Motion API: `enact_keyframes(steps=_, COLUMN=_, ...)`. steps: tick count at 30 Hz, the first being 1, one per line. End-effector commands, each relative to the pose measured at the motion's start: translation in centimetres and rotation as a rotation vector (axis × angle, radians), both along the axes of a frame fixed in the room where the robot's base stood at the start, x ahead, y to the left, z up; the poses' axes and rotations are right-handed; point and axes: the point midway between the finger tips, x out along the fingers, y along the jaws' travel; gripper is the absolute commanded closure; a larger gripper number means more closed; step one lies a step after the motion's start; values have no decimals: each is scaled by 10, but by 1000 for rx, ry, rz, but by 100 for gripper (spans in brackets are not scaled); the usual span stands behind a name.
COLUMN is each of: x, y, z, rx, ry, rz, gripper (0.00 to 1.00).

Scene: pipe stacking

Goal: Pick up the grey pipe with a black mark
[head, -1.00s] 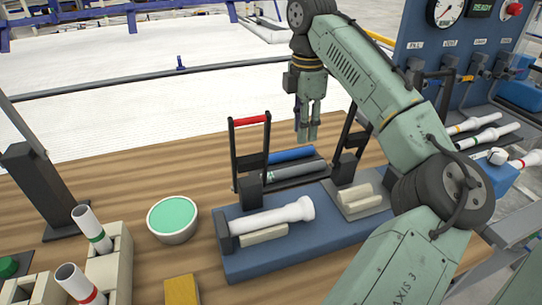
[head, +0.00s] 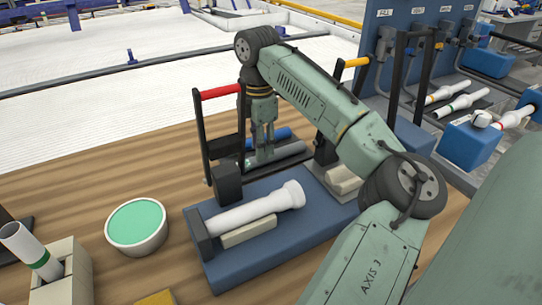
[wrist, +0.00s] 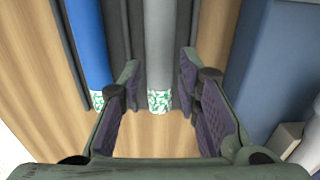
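The grey pipe (head: 292,151) lies in a dark rack behind the blue fixture, beside a blue pipe (head: 282,133). In the wrist view the grey pipe (wrist: 160,45) runs up the picture between my fingers and has a green-and-white speckled end. The blue pipe (wrist: 86,40) lies to its left with a similar end. I cannot make out a black mark on the grey pipe; my fingers cover part of it in the head view. My gripper (head: 264,152) is open and points down over the grey pipe, one finger on each side. I cannot tell whether the fingers touch it.
A blue fixture (head: 235,273) holding a white pipe (head: 255,207) stands in front. A red-topped frame (head: 221,91) rises left of my gripper. A green-filled bowl (head: 136,226) stands at left. More white pipes (head: 461,104) lie at right by the panel. The table's left back is clear.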

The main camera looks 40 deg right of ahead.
Motion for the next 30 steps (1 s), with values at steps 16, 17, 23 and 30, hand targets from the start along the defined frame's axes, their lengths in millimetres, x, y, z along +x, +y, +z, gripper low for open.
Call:
enact_keyframes(steps=16, x=0, y=0, z=-37, rx=1, ry=1, rz=0, gripper=71)
enact_keyframes(steps=17, x=0, y=0, z=-37, rx=1, ry=1, rz=0, gripper=73)
enact_keyframes(steps=23, x=0, y=0, z=-37, rx=1, ry=1, rz=0, gripper=86)
enact_keyframes(steps=30, x=0, y=0, z=-37, rx=0, ry=0, rz=0, gripper=100)
